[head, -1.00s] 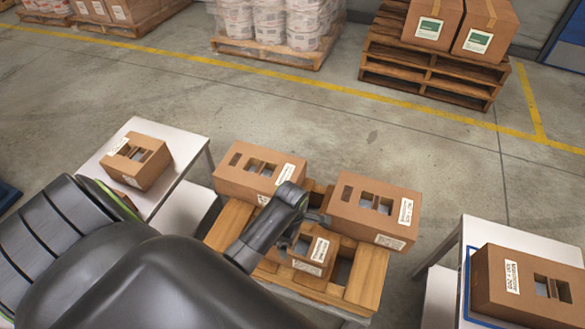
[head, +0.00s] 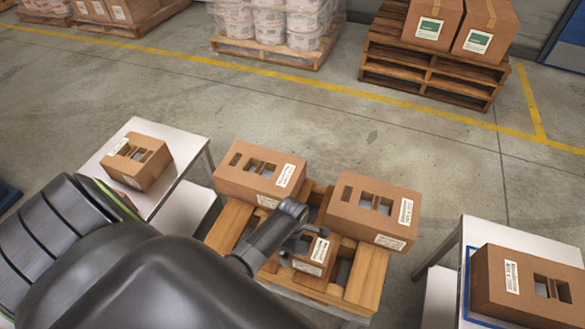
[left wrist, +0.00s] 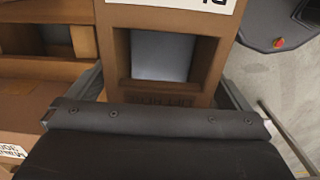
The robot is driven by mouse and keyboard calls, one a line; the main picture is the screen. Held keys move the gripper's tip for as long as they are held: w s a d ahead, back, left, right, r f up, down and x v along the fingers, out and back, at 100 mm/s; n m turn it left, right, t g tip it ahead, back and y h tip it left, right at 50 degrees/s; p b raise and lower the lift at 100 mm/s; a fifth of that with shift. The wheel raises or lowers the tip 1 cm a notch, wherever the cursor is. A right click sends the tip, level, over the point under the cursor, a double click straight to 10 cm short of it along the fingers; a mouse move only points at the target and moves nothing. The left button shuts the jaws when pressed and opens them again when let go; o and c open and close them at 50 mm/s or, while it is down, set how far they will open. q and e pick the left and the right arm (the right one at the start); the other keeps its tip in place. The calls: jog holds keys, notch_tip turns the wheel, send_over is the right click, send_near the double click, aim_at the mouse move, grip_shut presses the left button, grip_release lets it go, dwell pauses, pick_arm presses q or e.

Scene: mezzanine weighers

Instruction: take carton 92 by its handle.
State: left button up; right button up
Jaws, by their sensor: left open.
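The small brown carton (head: 311,258) under my left gripper stands at the front of the wooden pallet. It has a white label, too small to read, so I cannot confirm its number. In the left wrist view its top (left wrist: 208,70) shows a square opening and part of a label at the upper edge. My left gripper (head: 298,241) is open just over this carton. In the left wrist view the gripper (left wrist: 160,92) has one finger on each side of the carton; contact is unclear. The handle is not clearly distinguishable. My right gripper is not in view.
Two larger cartons stand close behind on the wooden pallet (head: 365,285): one at left (head: 235,180), one at right (head: 345,215). Another carton (head: 150,175) is on the left white table (head: 187,150), and one (head: 492,290) on the right table (head: 455,240). Open floor lies behind.

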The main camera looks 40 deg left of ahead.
pick_arm(q)
jog(key=c, duration=1.6)
jog(key=shift+c, duration=0.2)
jog(key=shift+r, duration=0.15)
